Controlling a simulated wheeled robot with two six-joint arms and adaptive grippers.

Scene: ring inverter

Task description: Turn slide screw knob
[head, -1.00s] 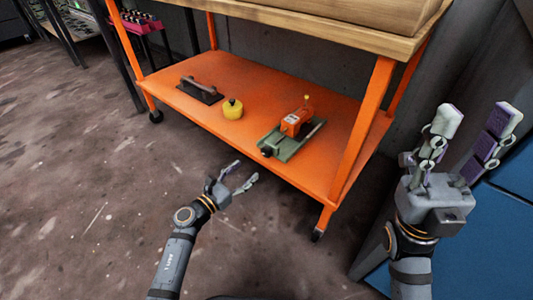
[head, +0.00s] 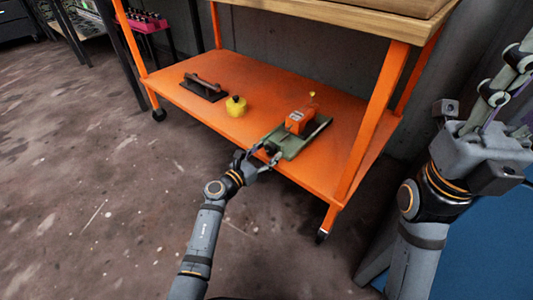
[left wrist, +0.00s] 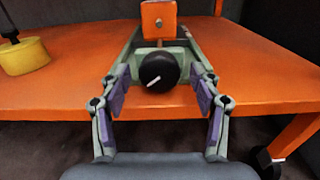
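The slide screw device is a green base (head: 302,143) with an orange block (head: 299,121), sitting at the front edge of the orange shelf. Its round black knob (left wrist: 159,71) with a white mark faces me in the left wrist view. My left gripper (head: 265,154) is at the knob end of the base. In the left wrist view its two fingers (left wrist: 160,88) stand open on either side of the knob, with gaps visible between the pads and the knob. My right gripper (head: 505,85) is raised at the right; its fingertips are partly cut off by the frame edge.
The orange shelf (head: 215,117) also holds a yellow round object (head: 236,107) and a black plate with a handle (head: 204,88). An orange table leg (head: 374,120) stands right of the device. A wooden top (head: 330,22) overhangs the shelf.

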